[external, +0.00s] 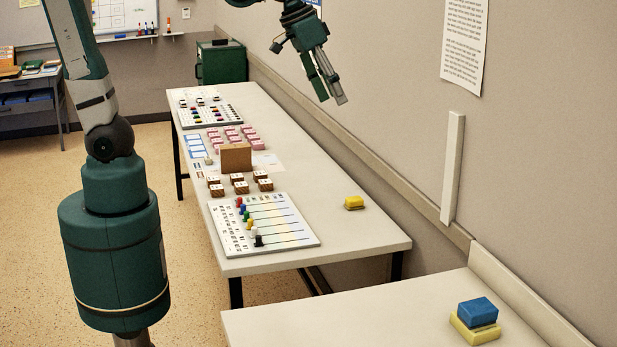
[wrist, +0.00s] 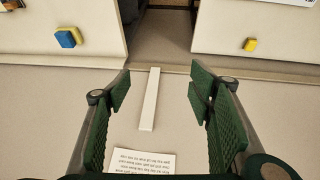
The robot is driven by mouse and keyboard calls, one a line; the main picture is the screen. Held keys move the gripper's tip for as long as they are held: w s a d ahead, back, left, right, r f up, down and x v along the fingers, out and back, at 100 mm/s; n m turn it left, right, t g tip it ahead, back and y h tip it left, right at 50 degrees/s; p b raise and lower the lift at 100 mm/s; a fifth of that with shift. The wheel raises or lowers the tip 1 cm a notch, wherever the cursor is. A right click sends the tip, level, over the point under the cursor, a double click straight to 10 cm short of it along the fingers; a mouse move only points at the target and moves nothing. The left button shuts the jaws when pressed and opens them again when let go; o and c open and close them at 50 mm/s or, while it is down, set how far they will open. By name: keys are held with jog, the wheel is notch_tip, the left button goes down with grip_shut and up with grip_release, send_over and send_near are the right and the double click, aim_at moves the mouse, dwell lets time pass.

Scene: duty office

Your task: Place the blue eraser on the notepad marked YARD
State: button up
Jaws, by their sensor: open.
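A blue block (external: 478,310), which looks like the blue eraser, rests on a yellow pad (external: 464,333) on the near table at lower right. The blue block (wrist: 65,39) and yellow pad (wrist: 77,36) also show at upper left in the wrist view. A separate yellow block (external: 354,202) with a dark underside lies on the long table; it shows at upper right in the wrist view (wrist: 250,45). I can read no YARD marking on either yellow thing. My gripper (external: 331,90) is open and empty, high beside the wall, apart from both tables; its spread fingers (wrist: 159,90) show in the wrist view.
The long table (external: 370,238) holds a white board with coloured pegs (external: 280,228), brown blocks (external: 238,184), a brown box (external: 236,158) and pink blocks (external: 214,135). A gap separates it from the near table (external: 330,322). A white strip (external: 453,168) is on the wall.

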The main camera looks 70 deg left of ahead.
jog(key=s+a+f+t+y, duration=0.1)
jog(key=s+a+f, duration=0.4)
jog(key=s+a, duration=0.7)
jog(key=s+t, duration=0.1)
jog(key=s, duration=0.3)
jog(key=shift+s+a+f+t, duration=0.15)
jog(key=shift+a+t, duration=0.1)
jog(key=shift+t, duration=0.05)
